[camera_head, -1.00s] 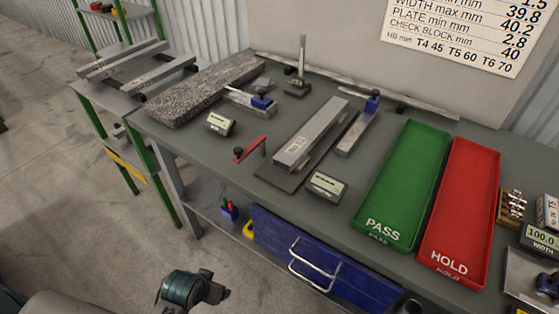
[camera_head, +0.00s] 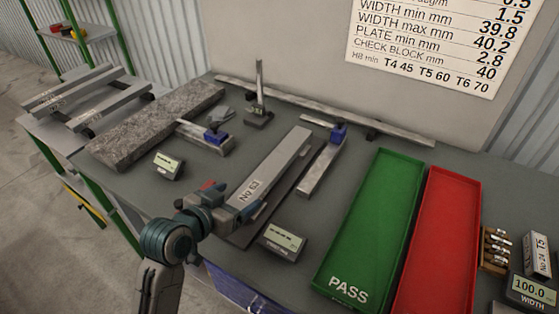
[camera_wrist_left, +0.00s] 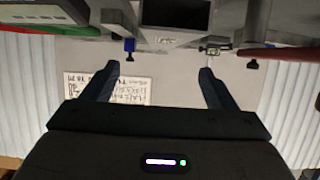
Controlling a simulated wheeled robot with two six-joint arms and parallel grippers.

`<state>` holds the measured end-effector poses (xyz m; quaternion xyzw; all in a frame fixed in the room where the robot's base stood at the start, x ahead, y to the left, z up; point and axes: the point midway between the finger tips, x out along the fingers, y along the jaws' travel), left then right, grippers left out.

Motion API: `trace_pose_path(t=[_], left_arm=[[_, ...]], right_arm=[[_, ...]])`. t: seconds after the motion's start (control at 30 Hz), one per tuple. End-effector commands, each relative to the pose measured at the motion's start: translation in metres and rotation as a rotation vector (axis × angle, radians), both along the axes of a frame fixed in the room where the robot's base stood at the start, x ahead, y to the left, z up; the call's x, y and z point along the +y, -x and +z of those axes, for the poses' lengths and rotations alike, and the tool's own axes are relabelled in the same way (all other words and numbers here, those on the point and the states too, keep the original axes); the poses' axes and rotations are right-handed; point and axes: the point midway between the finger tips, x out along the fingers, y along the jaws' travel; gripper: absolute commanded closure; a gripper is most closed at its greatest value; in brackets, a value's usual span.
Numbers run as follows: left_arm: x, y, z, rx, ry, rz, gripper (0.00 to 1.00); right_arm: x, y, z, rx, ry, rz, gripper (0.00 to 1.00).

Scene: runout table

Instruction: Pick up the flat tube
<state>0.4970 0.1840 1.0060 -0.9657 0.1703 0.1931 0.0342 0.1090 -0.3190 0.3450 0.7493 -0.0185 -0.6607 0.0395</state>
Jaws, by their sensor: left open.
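The flat tube (camera_head: 278,163), a long grey bar with a printed number label at its near end, lies on a dark plate (camera_head: 291,196) mid-table. My left gripper (camera_head: 236,201) is at the tube's near end, its jaws open. In the left wrist view the two fingers (camera_wrist_left: 155,82) stand wide apart with nothing between them. The tube's dark hollow end (camera_wrist_left: 176,13) shows at the top of that view, apart from the fingers. My gripper and wrist hide part of the near table edge. The right gripper is out of view.
A green PASS tray (camera_head: 372,235) and a red HOLD tray (camera_head: 440,245) lie to the right. Small displays (camera_head: 283,241) and (camera_head: 168,166), a granite slab (camera_head: 160,125) and blue-tipped gauges (camera_head: 325,160) stand close around. More bars lie on a left rack (camera_head: 75,90).

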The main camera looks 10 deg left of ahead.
Motion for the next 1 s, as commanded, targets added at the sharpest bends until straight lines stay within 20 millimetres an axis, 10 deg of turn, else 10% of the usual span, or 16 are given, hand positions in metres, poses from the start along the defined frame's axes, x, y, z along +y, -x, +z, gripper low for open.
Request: trace_pose_path(t=[0.3,1.0], left_arm=[[-0.014,-0.038,-0.017,0.002,0.0,0.0,0.2],[-0.022,-0.085,-0.046,0.002,0.0,0.001,0.2]], right_arm=[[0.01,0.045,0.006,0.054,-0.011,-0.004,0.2],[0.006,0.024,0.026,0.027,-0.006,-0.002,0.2]])
